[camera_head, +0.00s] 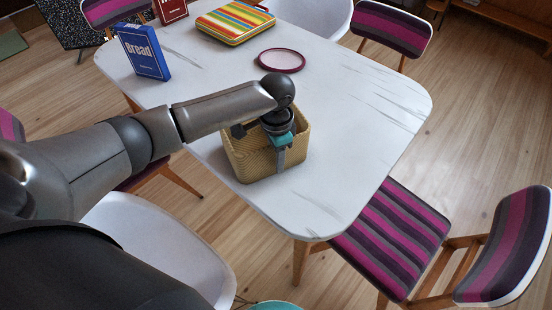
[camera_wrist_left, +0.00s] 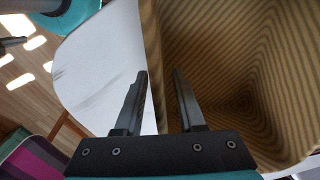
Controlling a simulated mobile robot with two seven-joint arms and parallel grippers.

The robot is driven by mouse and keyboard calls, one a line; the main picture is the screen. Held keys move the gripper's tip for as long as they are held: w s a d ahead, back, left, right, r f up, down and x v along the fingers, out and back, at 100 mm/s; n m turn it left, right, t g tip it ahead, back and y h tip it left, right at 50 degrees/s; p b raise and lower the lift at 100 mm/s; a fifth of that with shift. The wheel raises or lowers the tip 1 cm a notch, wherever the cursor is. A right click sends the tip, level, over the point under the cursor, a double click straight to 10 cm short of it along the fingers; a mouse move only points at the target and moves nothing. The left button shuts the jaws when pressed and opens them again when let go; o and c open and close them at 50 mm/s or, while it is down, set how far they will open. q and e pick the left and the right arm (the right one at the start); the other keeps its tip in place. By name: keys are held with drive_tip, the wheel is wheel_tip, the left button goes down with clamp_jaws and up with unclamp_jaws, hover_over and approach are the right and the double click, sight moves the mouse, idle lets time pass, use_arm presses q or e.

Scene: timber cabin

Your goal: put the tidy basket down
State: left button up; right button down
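The tidy basket (camera_head: 251,160) is a tan, woven-looking open box at the near edge of the white table (camera_head: 345,150). It looks upright and appears to rest on the tabletop, though its underside is hidden. My left gripper (camera_head: 281,155) points down at the basket's near side. In the left wrist view, the fingers of my left gripper (camera_wrist_left: 159,85) are apart, one on each side of the basket wall, with a gap showing between them. The ribbed inside of the basket (camera_wrist_left: 225,60) looks empty where it shows. My right gripper is not in view.
A blue bread box (camera_head: 143,52), a striped tin (camera_head: 235,22), a dark red box (camera_head: 171,10) and a red-rimmed plate (camera_head: 281,60) are farther back. The tabletop right of the basket is clear. Striped chairs (camera_head: 392,235) and a white chair (camera_head: 160,235) surround the table.

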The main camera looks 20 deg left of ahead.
use_arm(q)
wheel_tip(320, 180, up, 11)
drive_tip(key=p, duration=0.2)
drive_tip(key=shift+r+p, duration=0.1)
drive_tip(key=shift+p, duration=0.2)
